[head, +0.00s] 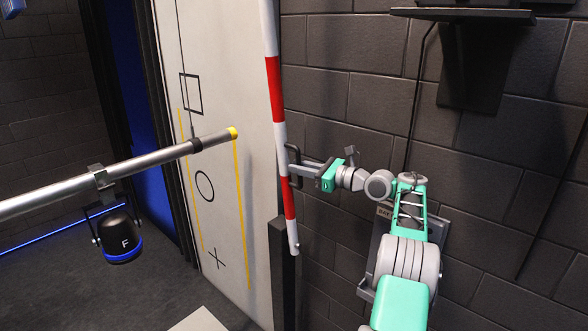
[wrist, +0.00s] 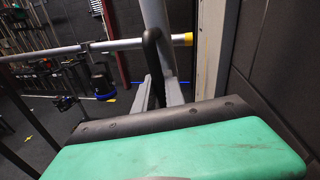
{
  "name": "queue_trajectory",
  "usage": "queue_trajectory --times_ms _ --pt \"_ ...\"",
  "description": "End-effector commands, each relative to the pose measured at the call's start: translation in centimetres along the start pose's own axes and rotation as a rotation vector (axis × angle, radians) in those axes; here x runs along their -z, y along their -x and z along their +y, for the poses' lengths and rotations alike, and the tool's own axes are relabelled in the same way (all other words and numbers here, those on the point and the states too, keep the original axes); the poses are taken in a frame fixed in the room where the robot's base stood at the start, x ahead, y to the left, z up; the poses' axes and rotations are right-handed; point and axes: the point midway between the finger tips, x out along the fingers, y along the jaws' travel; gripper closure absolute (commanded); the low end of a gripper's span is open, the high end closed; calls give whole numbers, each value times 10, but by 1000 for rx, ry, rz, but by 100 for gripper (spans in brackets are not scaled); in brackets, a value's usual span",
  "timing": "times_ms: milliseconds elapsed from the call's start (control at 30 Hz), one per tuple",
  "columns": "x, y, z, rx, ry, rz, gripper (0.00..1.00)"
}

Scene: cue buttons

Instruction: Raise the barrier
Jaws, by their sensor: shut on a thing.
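The barrier (head: 274,75) is a red and white striped pole, standing nearly upright and tilted slightly. Its top runs out of the head view and its lower end is beside a dark post. A black handle (head: 291,152) is on its side; it also shows in the wrist view (wrist: 153,55). My gripper (head: 303,170) reaches the handle from the right and is shut on it. In the wrist view my gripper's grey fingers (wrist: 158,90) are at the handle's lower part, with the pale pole behind. The exact finger contact is small and partly hidden.
A metal bar (head: 120,175) with a lamp marked F (head: 121,240) crosses the left. A pale panel (head: 215,120) with painted shapes stands behind the barrier. A dark brick wall (head: 345,90) is close on the right, with a shelf (head: 465,15) high up.

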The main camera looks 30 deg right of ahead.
Motion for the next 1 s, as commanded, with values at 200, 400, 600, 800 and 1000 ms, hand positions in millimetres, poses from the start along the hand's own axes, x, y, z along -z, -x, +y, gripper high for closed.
queue_trajectory --times_ms 200,400,600,800,1000 --pt "1 2 -1 3 -4 0 100" --pt "1 4 -3 6 -3 0 78" --pt "1 4 -3 7 -2 1 64" --pt "1 4 -3 6 -1 0 64" --pt "1 3 -2 2 -1 0 64"
